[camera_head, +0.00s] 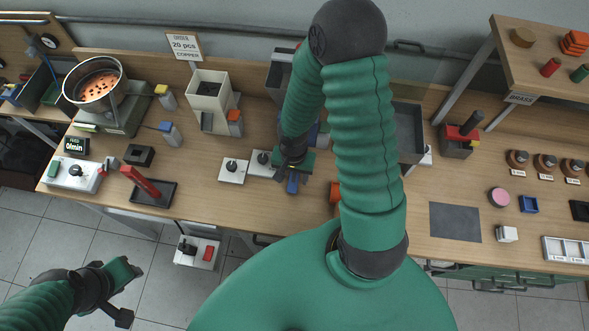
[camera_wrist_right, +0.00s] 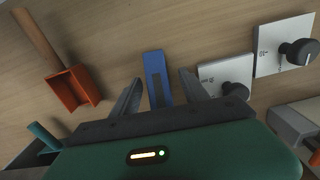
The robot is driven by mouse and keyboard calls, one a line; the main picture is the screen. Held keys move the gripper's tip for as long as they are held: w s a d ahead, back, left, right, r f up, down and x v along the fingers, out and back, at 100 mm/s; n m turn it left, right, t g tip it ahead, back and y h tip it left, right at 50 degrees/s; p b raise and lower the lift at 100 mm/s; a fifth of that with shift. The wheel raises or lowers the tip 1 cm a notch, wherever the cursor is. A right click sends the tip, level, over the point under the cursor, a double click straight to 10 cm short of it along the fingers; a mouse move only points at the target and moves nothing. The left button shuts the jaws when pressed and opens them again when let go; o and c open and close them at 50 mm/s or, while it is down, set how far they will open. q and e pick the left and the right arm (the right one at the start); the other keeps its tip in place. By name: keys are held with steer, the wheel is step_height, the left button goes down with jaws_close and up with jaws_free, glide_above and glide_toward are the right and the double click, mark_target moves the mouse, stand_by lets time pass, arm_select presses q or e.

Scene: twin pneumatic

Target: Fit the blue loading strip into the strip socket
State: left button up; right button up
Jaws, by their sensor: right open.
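The blue loading strip (camera_wrist_right: 155,68) lies on the wooden table in the right wrist view. It extends between the two fingers of my right gripper (camera_wrist_right: 161,78), with a gap on each side. That gripper is open and holds nothing. In the head view, the right gripper (camera_head: 292,168) is low over the middle of the table, and the strip (camera_head: 293,184) shows just in front of it. I cannot identify the strip socket with certainty.
Two white plates with black knobs (camera_head: 233,170) stand just left of the right gripper. An orange scoop (camera_wrist_right: 72,88) lies on its other side. A grey mat (camera_head: 455,222) lies bare at right.

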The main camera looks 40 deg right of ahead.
steer(key=shift+s+d+f, duration=0.1)
steer(key=shift+d+f, duration=0.05)
steer(key=shift+d, duration=0.15)
steer(key=shift+a, duration=0.4)
steer(key=shift+d+f, duration=0.1)
steer(key=shift+d, duration=0.15)
steer(key=c, duration=0.9)
jaws_close()
steer(key=shift+a, duration=0.1)
